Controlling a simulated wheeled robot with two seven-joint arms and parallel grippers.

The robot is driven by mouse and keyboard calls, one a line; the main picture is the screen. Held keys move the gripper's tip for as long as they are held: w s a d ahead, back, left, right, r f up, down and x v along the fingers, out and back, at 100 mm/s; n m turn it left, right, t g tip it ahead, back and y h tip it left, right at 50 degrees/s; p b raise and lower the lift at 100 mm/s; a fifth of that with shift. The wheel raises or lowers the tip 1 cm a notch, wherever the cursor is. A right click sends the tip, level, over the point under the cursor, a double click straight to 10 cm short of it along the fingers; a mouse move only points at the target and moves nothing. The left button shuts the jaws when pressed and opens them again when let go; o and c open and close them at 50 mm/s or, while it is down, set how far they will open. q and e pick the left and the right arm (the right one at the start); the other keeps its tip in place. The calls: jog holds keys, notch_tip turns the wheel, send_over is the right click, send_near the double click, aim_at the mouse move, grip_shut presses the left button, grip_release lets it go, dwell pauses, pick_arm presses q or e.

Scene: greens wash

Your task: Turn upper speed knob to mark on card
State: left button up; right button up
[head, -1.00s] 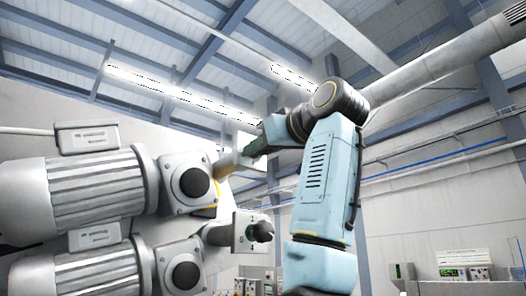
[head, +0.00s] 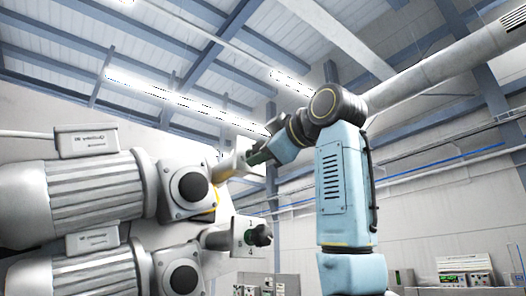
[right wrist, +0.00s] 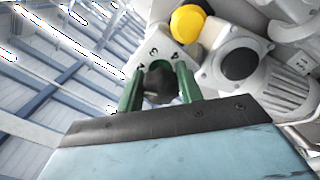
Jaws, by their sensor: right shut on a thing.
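The upper speed knob (right wrist: 160,84) is dark and sits between the green fingers of my right gripper (right wrist: 160,80) in the right wrist view. The gripper is shut on it. A pale dial plate (right wrist: 157,50) with numbers, 3 and 4 among them, shows behind the knob. In the head view my right gripper (head: 262,156) reaches the upper plate (head: 246,160) from the right and hides most of the knob. I cannot make out the knob's pointer or a card with a mark. My left gripper is not in view.
A lower black knob (head: 261,235) on its own numbered plate (head: 240,237) is just below. Two ribbed grey motors, upper (head: 95,193) and lower (head: 85,272), fill the left. A yellow part (right wrist: 187,23) is close to the held knob. Instruments (head: 465,278) stand far right.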

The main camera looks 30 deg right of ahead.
dwell(0.5)
jog(key=o, duration=1)
jog(key=shift+s, duration=0.1)
jog(key=s+b, duration=0.1)
jog(key=s, duration=0.3)
jog(key=s+b, duration=0.2)
jog(key=s, duration=0.3)
jog(key=s+d+b, duration=0.1)
jog(key=s, duration=0.3)
jog(key=shift+s, duration=0.2)
jog(key=shift+w, duration=0.1)
